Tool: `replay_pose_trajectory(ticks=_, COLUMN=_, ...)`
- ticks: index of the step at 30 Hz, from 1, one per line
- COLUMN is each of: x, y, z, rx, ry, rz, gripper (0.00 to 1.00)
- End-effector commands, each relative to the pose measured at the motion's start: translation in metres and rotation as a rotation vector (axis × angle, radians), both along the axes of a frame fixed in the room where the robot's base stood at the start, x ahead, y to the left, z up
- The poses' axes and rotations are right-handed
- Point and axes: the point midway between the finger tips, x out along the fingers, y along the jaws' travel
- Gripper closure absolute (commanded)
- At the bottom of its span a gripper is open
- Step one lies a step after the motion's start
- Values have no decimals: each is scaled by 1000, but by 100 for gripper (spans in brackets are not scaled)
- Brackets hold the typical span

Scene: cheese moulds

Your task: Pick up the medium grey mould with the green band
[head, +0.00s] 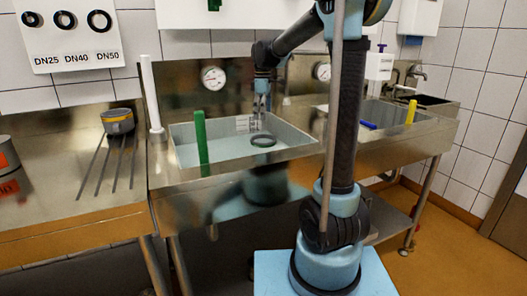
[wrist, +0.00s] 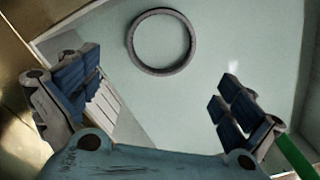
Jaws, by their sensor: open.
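No mould with a green band can be made out in either view. My gripper (head: 262,102) hangs over the water-filled basin (head: 187,160). In the wrist view my gripper (wrist: 156,80) has its fingers wide apart with nothing between the pads. A dark grey ring (head: 263,141) is in the basin below it. In the wrist view the ring (wrist: 134,42) lies beyond the fingertips, near the top middle, apart from both. A grey pot with a yellow band (head: 118,122) stands on the left bench.
A green upright bar (head: 200,142) stands at the basin's front left; it also shows in the wrist view (wrist: 294,155). A white lined plate (head: 243,123) is by the basin's back. A second basin at right has a blue item (head: 368,125) and a yellow one (head: 411,112).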

Motion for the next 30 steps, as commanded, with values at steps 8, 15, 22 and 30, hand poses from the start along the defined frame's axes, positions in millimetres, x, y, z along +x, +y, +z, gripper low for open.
replay_pose_trajectory(ticks=8, x=0, y=1, z=-49, rx=0, ry=0, rz=2, gripper=0)
replay_pose_trajectory(ticks=15, x=0, y=1, z=-80, rx=0, ry=0, rz=1, gripper=0)
replay_pose_trajectory(ticks=22, x=0, y=0, z=-93, rx=0, ry=0, rz=1, gripper=0)
replay_pose_trajectory(ticks=30, x=-1, y=-3, z=-127, rx=0, ry=0, rz=1, gripper=0)
